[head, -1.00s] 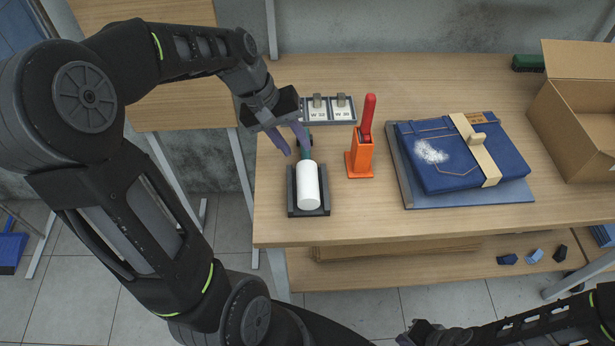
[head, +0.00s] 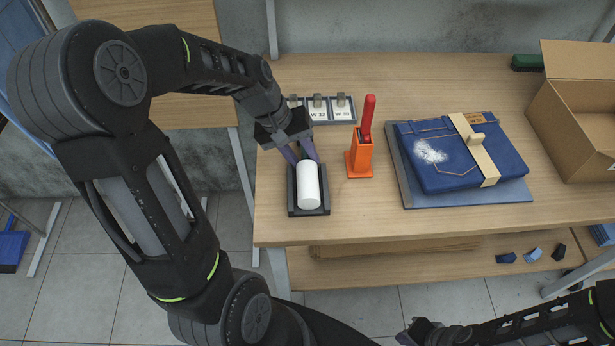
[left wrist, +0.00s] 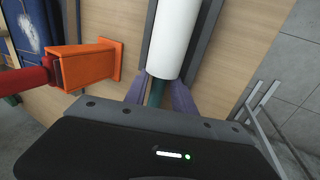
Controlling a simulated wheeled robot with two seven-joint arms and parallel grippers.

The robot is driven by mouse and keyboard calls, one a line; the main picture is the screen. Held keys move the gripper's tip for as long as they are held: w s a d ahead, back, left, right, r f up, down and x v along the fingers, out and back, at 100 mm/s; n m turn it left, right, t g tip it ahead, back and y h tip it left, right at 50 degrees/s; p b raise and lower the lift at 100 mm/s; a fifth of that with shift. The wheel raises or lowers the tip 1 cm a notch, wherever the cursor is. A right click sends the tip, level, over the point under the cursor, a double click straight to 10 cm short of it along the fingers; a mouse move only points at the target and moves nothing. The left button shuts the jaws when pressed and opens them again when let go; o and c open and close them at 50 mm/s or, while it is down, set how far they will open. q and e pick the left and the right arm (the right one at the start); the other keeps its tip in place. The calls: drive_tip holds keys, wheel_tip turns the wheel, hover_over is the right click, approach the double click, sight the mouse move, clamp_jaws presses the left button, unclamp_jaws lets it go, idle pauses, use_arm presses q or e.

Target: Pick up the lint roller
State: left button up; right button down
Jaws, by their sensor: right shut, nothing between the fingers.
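The lint roller (head: 308,185) has a white cylinder and a teal handle. It lies in a dark tray (head: 291,197) near the table's left front edge. In the left wrist view the white cylinder (left wrist: 174,35) points away, with a short piece of the teal handle (left wrist: 155,93) showing. My left gripper (head: 304,155) is at the handle end, fingers apart, one on each side of the handle; its body hides most of the handle. My right gripper (head: 410,335) is shut and empty at the bottom edge, far from the roller and partly cut off.
An orange holder (head: 360,158) with a red-handled tool (head: 367,115) stands just right of the tray. Labelled compartments (head: 346,112) sit behind. Folded denim (head: 415,165) lies on a board to the right, with a cardboard box (head: 560,130) beyond. Front table between is clear.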

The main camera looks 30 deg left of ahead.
use_arm(q)
drive_tip(key=shift+c, duration=0.3)
clamp_jaws()
idle(0.3)
